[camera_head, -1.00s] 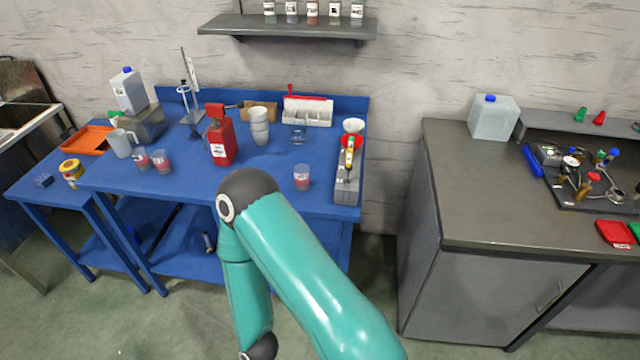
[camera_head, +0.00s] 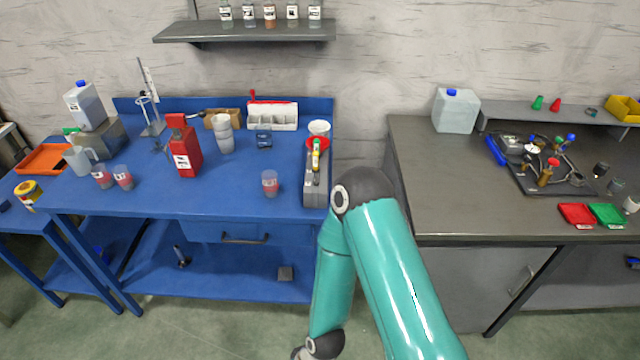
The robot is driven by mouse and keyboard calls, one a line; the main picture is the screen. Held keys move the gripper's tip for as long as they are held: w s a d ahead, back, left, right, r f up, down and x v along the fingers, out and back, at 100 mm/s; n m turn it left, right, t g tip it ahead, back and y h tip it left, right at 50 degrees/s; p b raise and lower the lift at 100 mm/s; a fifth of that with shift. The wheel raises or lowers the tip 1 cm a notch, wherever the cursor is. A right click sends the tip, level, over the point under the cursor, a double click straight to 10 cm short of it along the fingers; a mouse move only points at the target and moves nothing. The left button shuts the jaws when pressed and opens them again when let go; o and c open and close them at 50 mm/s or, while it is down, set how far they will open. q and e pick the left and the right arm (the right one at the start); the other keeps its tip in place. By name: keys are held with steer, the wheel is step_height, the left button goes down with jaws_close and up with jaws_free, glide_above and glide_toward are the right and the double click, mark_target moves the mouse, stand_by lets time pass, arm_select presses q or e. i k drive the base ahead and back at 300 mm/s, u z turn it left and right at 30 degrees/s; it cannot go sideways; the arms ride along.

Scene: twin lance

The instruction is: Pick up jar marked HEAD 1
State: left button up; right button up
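No label reading HEAD 1 can be made out in the head view. Small labelled jars stand in a row on the wall shelf, among them a left one (camera_head: 225,13), a reddish one (camera_head: 270,15) and a right one (camera_head: 315,15). Clear cups with reddish contents and white labels stand on the blue bench: one near the front edge (camera_head: 270,183) and two at the left, (camera_head: 102,176) and (camera_head: 123,177). One teal arm of mine reaches up from the lower right, its elbow in front of the gap between benches. Neither gripper shows.
The blue bench (camera_head: 220,180) also holds a red canister (camera_head: 183,150), stacked white cups (camera_head: 223,135), a white rack (camera_head: 272,115) and a grey fixture (camera_head: 315,185). The grey bench (camera_head: 430,190) at right has a clear left part and a jug (camera_head: 456,110).

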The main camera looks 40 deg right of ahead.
mark_target(269, 177)
steer(key=z, duration=0.35)
steer(key=i, duration=1)
steer(key=u, duration=0.05)
